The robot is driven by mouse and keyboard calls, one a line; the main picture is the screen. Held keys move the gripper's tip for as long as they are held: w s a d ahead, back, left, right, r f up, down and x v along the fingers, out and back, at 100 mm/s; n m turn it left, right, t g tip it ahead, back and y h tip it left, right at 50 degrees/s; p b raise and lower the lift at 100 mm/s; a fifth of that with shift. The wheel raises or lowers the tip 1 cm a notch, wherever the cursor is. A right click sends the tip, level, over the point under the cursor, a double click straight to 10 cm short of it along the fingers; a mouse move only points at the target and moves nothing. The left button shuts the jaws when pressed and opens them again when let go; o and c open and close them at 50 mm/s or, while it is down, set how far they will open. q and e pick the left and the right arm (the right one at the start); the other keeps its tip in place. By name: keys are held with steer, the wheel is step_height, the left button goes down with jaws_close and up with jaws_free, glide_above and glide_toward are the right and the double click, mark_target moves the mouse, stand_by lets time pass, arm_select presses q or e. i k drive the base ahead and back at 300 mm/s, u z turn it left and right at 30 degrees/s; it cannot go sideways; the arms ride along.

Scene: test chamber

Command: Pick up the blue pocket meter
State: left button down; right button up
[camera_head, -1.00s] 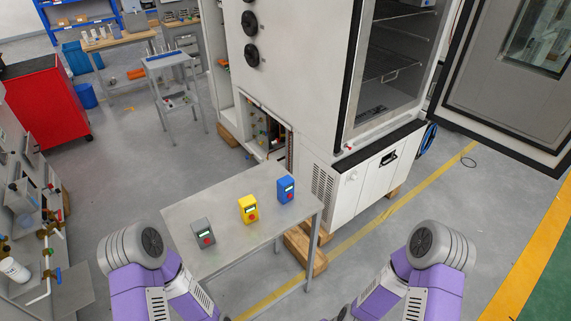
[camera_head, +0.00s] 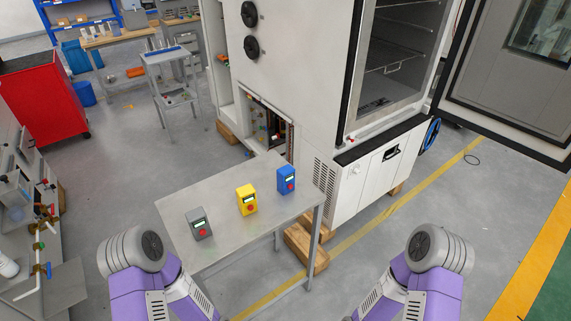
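The blue pocket meter (camera_head: 286,180) stands upright near the far right corner of the small grey table (camera_head: 222,183). It has a small display and a red button on its front. A yellow meter (camera_head: 247,200) stands to its left, and a grey meter (camera_head: 199,224) stands further left and nearer to me. My two purple and grey arms show at the bottom left and bottom right, both short of the meters. Neither gripper shows in the picture.
A large white test chamber (camera_head: 290,60) stands behind the table, its door (camera_head: 505,90) open at the right. Wooden blocks (camera_head: 305,248) lie on the floor by the table's right legs. A red cabinet (camera_head: 42,103) stands at the far left. The tabletop around the meters is clear.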

mark_target(284, 173)
steer(key=z, duration=1.3)
steer(key=i, duration=1.3)
steer(key=u, duration=2.25)
